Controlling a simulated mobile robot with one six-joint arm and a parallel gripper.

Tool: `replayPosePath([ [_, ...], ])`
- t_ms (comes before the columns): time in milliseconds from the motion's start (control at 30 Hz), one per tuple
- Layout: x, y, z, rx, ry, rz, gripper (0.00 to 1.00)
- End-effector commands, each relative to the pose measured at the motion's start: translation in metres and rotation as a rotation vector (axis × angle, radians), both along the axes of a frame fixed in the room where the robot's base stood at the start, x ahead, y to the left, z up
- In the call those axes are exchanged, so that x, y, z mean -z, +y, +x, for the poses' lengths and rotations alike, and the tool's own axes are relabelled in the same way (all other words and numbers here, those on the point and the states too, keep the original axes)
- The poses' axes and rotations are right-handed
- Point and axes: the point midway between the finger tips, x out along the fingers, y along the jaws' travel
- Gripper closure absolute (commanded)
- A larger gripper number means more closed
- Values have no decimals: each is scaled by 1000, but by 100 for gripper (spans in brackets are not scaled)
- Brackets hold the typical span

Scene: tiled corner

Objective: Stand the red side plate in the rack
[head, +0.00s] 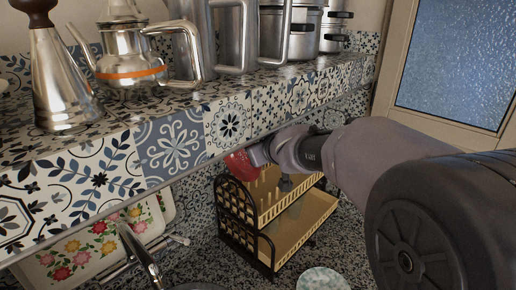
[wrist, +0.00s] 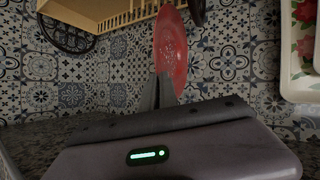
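The red side plate (head: 240,164) is at the upper left end of the dish rack in the head view, partly hidden by my gripper (head: 258,156). In the wrist view the plate (wrist: 172,45) stands steeply, seen nearly edge-on, and the fingers of my gripper (wrist: 157,92) are closed on its near rim. The rack (head: 288,240) is cream with black arched end frames and two tiers with pegs. It also shows in the wrist view (wrist: 115,20), beside the plate at the upper left. Whether the plate touches the rack cannot be told.
A tiled shelf (head: 228,122) with metal pots and a coffee pot (head: 127,60) runs just above my gripper. A floral tray (head: 90,248) leans at the left behind a faucet (head: 140,255). A pale patterned dish (head: 323,280) lies in front of the rack.

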Motion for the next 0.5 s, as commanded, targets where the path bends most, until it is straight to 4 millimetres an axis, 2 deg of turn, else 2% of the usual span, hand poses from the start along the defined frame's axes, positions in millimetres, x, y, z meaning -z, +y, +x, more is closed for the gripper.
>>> replayPosePath([
  [167, 6, 0, 0, 1, -1, 1, 100],
  [500, 42, 0, 0, 0, -1, 1, 100],
])
